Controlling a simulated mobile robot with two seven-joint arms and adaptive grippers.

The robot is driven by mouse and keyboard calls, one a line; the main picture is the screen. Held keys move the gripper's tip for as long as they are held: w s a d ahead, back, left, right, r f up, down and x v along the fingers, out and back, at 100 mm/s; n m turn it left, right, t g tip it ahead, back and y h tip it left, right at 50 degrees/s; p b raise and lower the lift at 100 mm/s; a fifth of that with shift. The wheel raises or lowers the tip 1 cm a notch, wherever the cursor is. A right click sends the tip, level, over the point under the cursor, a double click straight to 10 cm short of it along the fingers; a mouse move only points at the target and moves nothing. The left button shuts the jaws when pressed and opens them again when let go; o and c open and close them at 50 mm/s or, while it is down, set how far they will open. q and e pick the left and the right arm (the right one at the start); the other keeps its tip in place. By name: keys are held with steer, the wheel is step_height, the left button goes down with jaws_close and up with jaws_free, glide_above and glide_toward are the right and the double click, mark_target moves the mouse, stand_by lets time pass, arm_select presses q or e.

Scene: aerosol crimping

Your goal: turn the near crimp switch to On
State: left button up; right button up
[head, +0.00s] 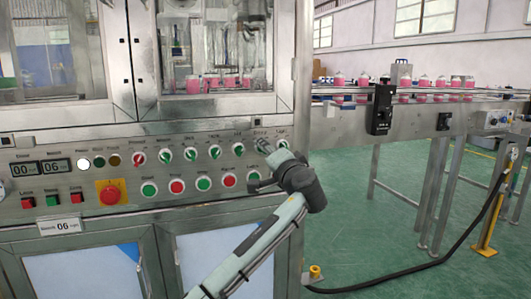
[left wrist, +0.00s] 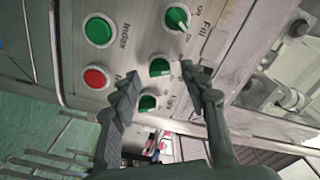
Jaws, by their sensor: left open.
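A green rotary switch (left wrist: 159,67) on the steel control panel sits between the tips of my left gripper (left wrist: 161,72) in the left wrist view. Its label is covered or unreadable, so I cannot confirm that it is the crimp switch, nor read its setting. The gripper is open, one finger on each side of the knob; contact is not clear. In the head view my left gripper (head: 262,165) is at the right end of the upper switch row and hides part of it. My right gripper is not in view.
A green switch labelled Fill (left wrist: 177,18) and another green switch (left wrist: 148,103) flank it closely. Green (left wrist: 99,31) and red (left wrist: 96,77) push buttons lie beside them. A red emergency stop (head: 111,192) is at the panel's left. A conveyor (head: 430,105) carries pink-filled cans at right.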

arm_select(q)
steer(key=shift+x, duration=1.2)
jaws_close()
